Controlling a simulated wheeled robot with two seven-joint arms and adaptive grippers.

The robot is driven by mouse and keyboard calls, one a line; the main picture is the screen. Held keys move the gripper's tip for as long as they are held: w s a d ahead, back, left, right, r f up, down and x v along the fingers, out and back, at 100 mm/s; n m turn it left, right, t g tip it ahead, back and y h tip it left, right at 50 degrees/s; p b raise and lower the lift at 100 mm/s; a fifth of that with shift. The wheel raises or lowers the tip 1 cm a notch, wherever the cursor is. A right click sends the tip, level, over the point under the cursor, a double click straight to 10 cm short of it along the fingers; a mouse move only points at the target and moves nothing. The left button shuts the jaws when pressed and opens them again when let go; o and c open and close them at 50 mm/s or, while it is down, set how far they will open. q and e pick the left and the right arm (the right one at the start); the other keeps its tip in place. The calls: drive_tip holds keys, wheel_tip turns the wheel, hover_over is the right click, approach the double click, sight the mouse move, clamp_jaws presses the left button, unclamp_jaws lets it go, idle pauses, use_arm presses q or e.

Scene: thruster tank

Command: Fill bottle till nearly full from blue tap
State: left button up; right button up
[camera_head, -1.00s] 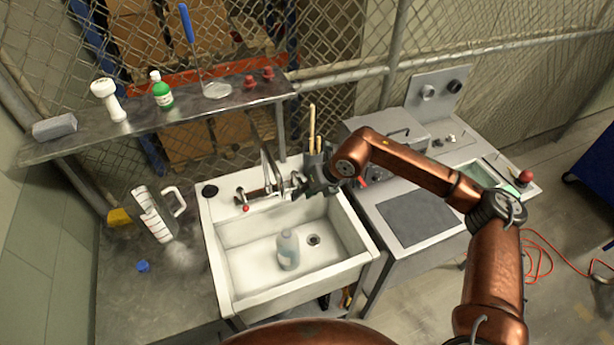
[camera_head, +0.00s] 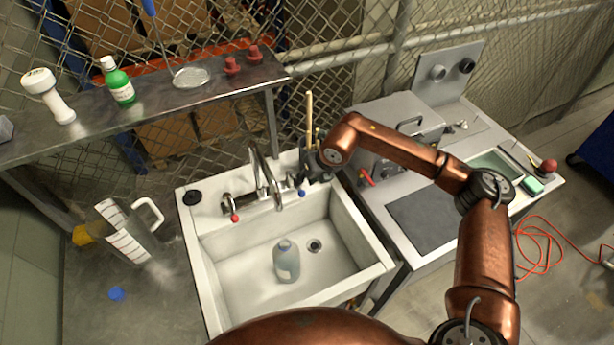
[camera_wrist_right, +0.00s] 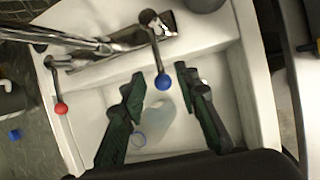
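A translucent pale bottle (camera_head: 287,262) stands in the white sink (camera_head: 213,268), left of the drain; it also shows in the right wrist view (camera_wrist_right: 168,120). No water stream is visible, and I cannot tell its fill level. The blue tap's ball-ended lever (camera_head: 301,192) is right of the metal spout (camera_head: 264,172). The red tap's lever (camera_head: 235,218) is to the left. My right gripper (camera_head: 310,178) is at the blue tap. In the right wrist view, its dark green fingers (camera_wrist_right: 159,78) are open, with the blue ball (camera_wrist_right: 163,82) appearing between them. My left gripper is not in view.
A measuring jug (camera_head: 128,235) and a blue cap (camera_head: 117,294) are on the counter left of the sink. A shelf (camera_head: 150,110) behind holds a green bottle (camera_head: 118,80) and other items. A grey worktop (camera_head: 425,215) stands right of the sink.

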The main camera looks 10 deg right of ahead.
drive_tip(key=x, duration=0.4)
drive_tip(key=shift+w+a+f, duration=0.2)
drive_tip(key=shift+w+a, duration=0.05)
drive_tip(key=shift+w+f, duration=0.1)
drive_tip(key=shift+f, duration=0.2)
drive_tip(key=shift+w+f, duration=0.1)
drive_tip(key=shift+f, duration=0.2)
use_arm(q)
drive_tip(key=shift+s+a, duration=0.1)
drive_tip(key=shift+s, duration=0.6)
use_arm(e)
drive_tip(key=shift+a, duration=0.1)
clamp_jaws()
